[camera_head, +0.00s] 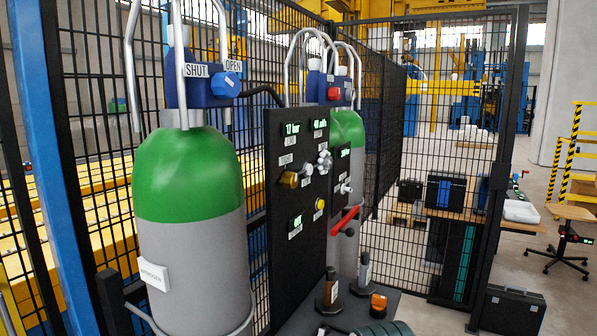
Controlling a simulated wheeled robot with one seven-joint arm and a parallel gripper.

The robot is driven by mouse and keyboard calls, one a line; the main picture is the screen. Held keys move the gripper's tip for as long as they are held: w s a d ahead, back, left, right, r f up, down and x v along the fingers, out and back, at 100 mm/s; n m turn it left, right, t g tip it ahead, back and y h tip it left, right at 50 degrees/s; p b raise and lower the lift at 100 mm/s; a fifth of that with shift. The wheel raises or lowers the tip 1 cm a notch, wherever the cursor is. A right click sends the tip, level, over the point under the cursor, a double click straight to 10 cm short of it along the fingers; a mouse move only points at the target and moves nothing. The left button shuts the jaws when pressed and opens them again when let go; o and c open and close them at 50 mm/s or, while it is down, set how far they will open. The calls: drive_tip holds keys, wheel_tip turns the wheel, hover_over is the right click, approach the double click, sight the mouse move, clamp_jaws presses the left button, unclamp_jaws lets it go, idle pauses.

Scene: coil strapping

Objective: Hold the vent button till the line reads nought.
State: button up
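A dark upright panel (282,285) stands between two green-topped gas cylinders and carries dials, knobs and lit green readouts. The upper left readout (292,129) seems to show 12 bar. Another readout (320,124) sits to its right, and a lower readout (295,223) is too small to read surely. A small yellow button (319,204) sits low on the panel with a label under it. The label is not legible, so I cannot tell whether it is the vent button. A brass knob (289,179) and a grey knob (324,162) are above it. My gripper is not in view.
The near cylinder (190,250) stands left of the panel, under a blue valve head (198,80) marked SHUT and OPEN. The far cylinder (347,127) is partly hidden. A red lever (346,220) sticks out at the right. Two dark bottles (364,273) (330,290) stand below.

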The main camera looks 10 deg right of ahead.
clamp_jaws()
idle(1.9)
